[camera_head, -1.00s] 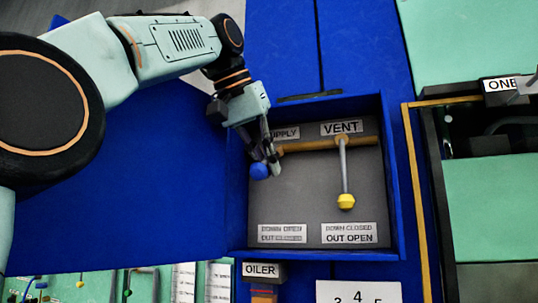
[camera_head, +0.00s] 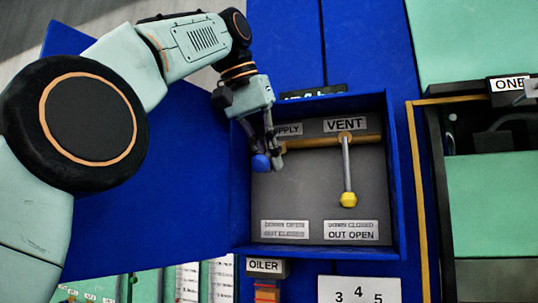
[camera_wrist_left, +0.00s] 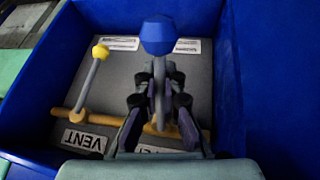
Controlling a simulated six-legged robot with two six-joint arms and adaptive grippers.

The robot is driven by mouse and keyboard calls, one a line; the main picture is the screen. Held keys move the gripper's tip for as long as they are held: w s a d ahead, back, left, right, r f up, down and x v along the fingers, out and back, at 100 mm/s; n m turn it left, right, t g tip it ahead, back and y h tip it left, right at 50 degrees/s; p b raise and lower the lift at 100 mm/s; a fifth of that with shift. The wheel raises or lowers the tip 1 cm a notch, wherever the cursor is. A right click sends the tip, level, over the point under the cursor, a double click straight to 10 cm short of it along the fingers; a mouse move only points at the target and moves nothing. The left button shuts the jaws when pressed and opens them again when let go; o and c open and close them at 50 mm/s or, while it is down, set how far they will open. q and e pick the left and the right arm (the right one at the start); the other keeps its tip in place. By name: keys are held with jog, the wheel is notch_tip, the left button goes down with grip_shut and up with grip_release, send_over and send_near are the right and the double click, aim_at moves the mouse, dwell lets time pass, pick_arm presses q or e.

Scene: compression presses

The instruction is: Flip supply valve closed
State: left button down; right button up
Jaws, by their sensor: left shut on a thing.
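The supply valve has a blue knob (camera_head: 261,162) on a grey lever, which also shows in the left wrist view (camera_wrist_left: 157,36). My left gripper (camera_head: 271,150) is shut on this lever, with its fingers on either side of the shaft below the blue knob. The SUPPLY label (camera_head: 289,130) is partly hidden by the gripper. The lever stands out from the panel toward the camera; its exact angle is hard to tell. The plate (camera_head: 285,229) under it reads down open, out closed. My right gripper is not in view.
The vent lever with a yellow knob (camera_head: 348,199) hangs down to the right on the same brass pipe (camera_head: 312,143). Blue box walls (camera_head: 394,180) enclose the valves. A blue door panel (camera_head: 180,200) lies open at left. An OILER label (camera_head: 264,265) is below.

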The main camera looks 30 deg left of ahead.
pick_arm(q)
jog(key=shift+s+r, duration=0.1)
jog(key=shift+r, duration=0.3)
jog(key=c, duration=1.8)
grip_release()
jog(key=o, duration=0.3)
jog(key=shift+s+f, duration=0.15)
jog(key=shift+o, duration=0.2)
jog(key=shift+w+f, duration=0.15)
jog(key=shift+w, duration=0.05)
